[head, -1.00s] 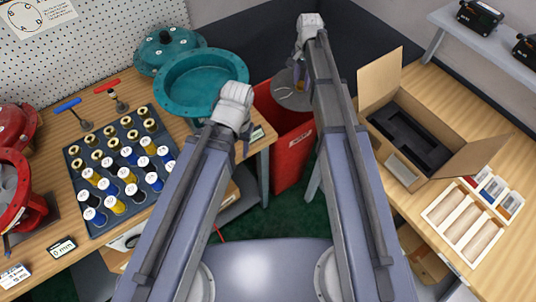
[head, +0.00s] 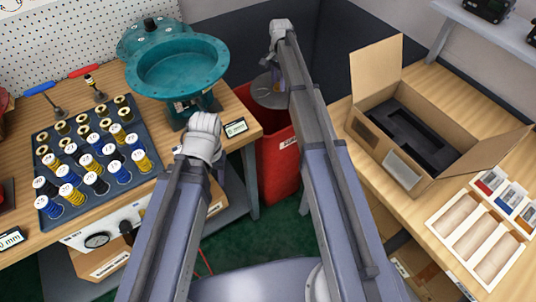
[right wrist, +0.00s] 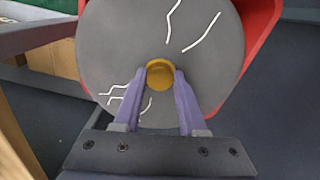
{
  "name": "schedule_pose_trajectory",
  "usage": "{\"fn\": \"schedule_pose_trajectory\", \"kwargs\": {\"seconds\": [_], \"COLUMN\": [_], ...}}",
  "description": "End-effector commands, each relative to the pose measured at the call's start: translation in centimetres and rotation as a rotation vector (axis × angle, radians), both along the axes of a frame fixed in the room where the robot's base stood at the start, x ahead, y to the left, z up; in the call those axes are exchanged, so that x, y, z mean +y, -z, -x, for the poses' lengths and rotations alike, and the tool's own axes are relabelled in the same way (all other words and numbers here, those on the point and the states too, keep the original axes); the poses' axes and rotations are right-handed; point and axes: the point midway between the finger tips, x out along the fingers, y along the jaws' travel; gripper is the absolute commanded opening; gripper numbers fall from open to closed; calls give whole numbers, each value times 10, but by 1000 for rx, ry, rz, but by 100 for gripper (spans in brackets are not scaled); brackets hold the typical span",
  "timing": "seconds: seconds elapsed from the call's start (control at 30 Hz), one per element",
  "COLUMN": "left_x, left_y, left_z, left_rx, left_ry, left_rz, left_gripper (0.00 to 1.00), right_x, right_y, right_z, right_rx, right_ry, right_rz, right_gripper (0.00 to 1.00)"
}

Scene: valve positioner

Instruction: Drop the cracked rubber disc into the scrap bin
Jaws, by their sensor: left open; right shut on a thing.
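The cracked rubber disc (right wrist: 118,45) is grey with white crack lines and a yellow-orange hub (right wrist: 160,75). My right gripper (right wrist: 160,88) is shut on that hub. In the head view the disc (head: 268,95) hangs from my right arm above the red scrap bin (head: 278,165), close to the bin's back part. The red bin also shows behind the disc in the right wrist view (right wrist: 262,22). My left gripper (head: 199,140) is empty beside the left bench, near the teal housing; its fingers are mostly hidden behind its wrist.
The left bench carries a teal housing (head: 178,68) and a dark tray (head: 140,178) of several springs. The right bench holds an open cardboard box (head: 440,165) and a tray of compartments (head: 470,240). The bin stands on the floor between the benches.

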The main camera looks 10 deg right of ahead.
Motion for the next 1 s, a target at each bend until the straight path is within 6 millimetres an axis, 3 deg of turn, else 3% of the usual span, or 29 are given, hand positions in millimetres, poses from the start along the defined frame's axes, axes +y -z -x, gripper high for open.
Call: {"fn": "schedule_pose_trajectory", "kwargs": {"seconds": [0.6, 0.97, 1.0], "left_x": [0, 0, 0], "left_y": [57, 59, 59], "left_z": [0, 0, 0], "left_rx": [0, 0, 0], "left_ry": [0, 0, 0], "left_rz": [0, 0, 0], "left_gripper": [51, 51, 51], "right_x": [0, 0, 0], "right_y": [57, 59, 59], "right_z": [0, 0, 0], "right_rx": [0, 0, 0], "right_ry": [-1, -1, -1], "right_rz": [0, 0, 0], "right_gripper": [0, 0, 45]}}
